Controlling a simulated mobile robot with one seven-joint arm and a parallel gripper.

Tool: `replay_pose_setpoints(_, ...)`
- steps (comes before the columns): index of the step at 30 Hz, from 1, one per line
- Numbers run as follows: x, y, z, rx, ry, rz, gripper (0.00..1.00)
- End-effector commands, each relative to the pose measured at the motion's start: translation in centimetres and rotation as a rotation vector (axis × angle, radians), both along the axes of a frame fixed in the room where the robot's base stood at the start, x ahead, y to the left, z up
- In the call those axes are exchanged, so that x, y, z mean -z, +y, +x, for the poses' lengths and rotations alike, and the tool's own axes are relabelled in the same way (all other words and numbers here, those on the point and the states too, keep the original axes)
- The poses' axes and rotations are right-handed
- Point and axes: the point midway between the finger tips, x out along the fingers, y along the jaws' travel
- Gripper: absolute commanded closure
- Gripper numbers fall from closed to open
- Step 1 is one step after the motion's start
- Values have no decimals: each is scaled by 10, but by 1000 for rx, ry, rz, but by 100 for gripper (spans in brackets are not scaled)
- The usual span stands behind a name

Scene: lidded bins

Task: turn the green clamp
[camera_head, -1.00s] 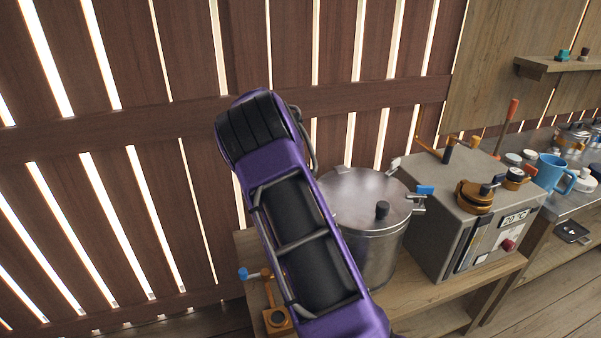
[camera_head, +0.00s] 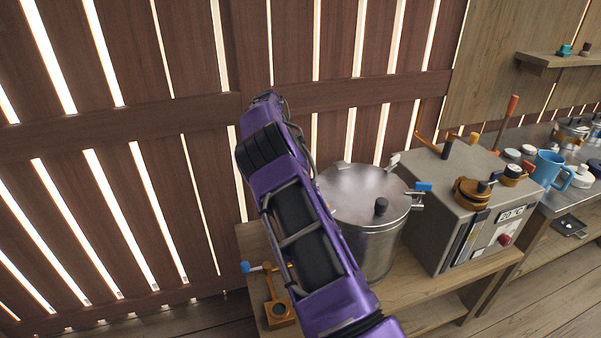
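No green clamp shows clearly. A metal pot (camera_head: 372,245) with a lid (camera_head: 362,192) and a black knob (camera_head: 381,206) stands on the wooden bench. A clamp with a blue tip (camera_head: 423,187) sits on the lid's right rim, and a pale clamp (camera_head: 393,160) on its back rim. My purple arm covers the pot's left side, so any clamp there is hidden. My gripper is not in view; the arm's far end is against the slatted wall in the picture.
A grey box machine (camera_head: 448,215) with a display stands right of the pot on the bench (camera_head: 408,292). An orange crank with a blue handle (camera_head: 246,267) is at the bench's left. A blue mug (camera_head: 551,170) sits on the counter at right.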

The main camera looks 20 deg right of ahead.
Motion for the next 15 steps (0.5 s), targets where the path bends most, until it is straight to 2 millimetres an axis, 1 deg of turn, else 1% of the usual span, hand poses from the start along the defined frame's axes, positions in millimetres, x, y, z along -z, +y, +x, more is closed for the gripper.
replay_pose_setpoints(14, 1, 1, 0, 15, 1, 3, 100)
replay_pose_setpoints(15, 1, 1, 0, 15, 1, 3, 80)
